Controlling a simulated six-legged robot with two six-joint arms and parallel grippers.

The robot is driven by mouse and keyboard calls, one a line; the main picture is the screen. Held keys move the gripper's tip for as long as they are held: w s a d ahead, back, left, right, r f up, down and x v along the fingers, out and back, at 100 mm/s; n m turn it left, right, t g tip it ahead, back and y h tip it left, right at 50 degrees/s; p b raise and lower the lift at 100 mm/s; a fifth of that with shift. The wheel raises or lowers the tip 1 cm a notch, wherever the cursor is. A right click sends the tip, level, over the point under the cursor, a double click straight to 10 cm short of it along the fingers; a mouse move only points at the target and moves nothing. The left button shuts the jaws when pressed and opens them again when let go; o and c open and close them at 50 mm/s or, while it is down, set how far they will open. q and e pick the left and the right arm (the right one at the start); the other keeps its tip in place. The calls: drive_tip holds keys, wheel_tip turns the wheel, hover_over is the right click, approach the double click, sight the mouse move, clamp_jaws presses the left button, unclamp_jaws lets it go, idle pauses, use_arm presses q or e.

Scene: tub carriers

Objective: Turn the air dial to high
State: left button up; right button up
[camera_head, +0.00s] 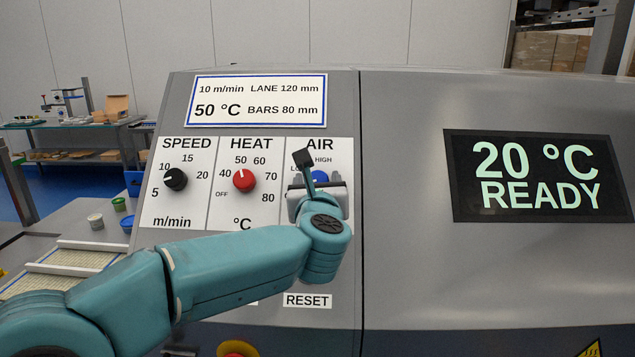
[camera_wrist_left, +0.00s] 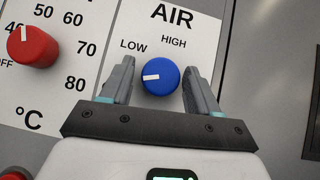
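The blue air dial (camera_head: 320,177) sits on the white AIR panel of the grey machine, partly hidden behind my left gripper. In the left wrist view the dial (camera_wrist_left: 160,77) shows whole; its white mark points left, just below the LOW label, away from HIGH at the upper right. My left gripper (camera_head: 318,186) is at the panel in front of the dial. In the left wrist view its two fingers (camera_wrist_left: 157,70) are open, one on each side of the dial, with narrow gaps. My right gripper is in neither view.
The red heat dial (camera_head: 243,180) and black speed dial (camera_head: 175,179) are left of the air dial. A RESET label (camera_head: 307,300) lies below. A screen (camera_head: 538,178) at right reads 20 °C READY. Small tubs (camera_head: 95,221) stand at the left.

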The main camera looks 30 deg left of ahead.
use_arm(q)
drive_tip(key=c, duration=0.8)
drive_tip(key=shift+o, duration=0.3)
